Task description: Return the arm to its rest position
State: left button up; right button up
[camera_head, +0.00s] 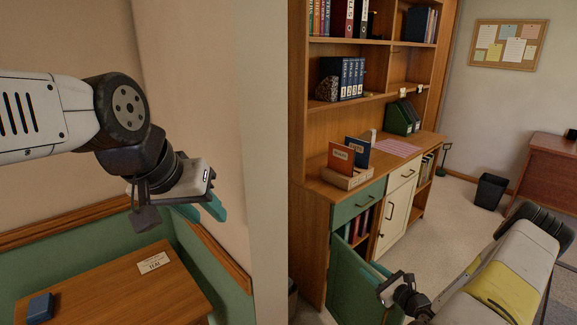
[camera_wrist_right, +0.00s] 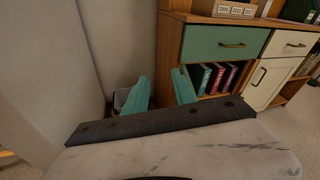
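My left gripper (camera_head: 204,208) hangs at the left of the head view, beside the pale wall and above a wooden desk. Its two teal fingers look apart, with nothing seen between them. My right arm (camera_head: 510,270) reaches in from the lower right. My right gripper (camera_head: 384,276) is by the upper edge of the open green cabinet door (camera_head: 350,285); contact cannot be told. In the right wrist view its two teal fingers (camera_wrist_right: 160,92) are spread apart and empty. They point toward the cabinet (camera_wrist_right: 172,50) and wall.
The wooden desk (camera_head: 110,290) holds a name card (camera_head: 154,263) and a blue box (camera_head: 40,305). The bookcase (camera_head: 322,140) has a green drawer (camera_head: 357,204), a cream door (camera_head: 396,213) and books. A dark bin (camera_head: 490,190) stands on open floor at the right.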

jog(key=a+r+n+g+y, duration=0.3)
jog(key=a+r+n, duration=0.1)
jog(key=r, duration=0.3)
jog(key=a+r+n+g+y, duration=0.2)
jog(key=a+r+n, duration=0.3)
jog(key=r, duration=0.3)
jog(key=s+a+r+n+g, duration=0.7)
jog(key=s+a+r+n, duration=0.1)
jog(key=r, duration=0.4)
jog(key=s+d+r+n+t+h, duration=0.1)
jog(key=s+r+n+h, duration=0.4)
jog(key=s+r, duration=0.3)
jog(key=s+d+r+n+t+h, duration=0.1)
jog(key=s+r+n+h, duration=0.4)
jog(key=s, duration=0.5)
notch_tip(320, 180, up, 3)
jog(key=shift+s+d+f+n+t, duration=0.15)
jog(key=shift+d+n+t, duration=0.15)
jog(key=shift+n+t, duration=0.4)
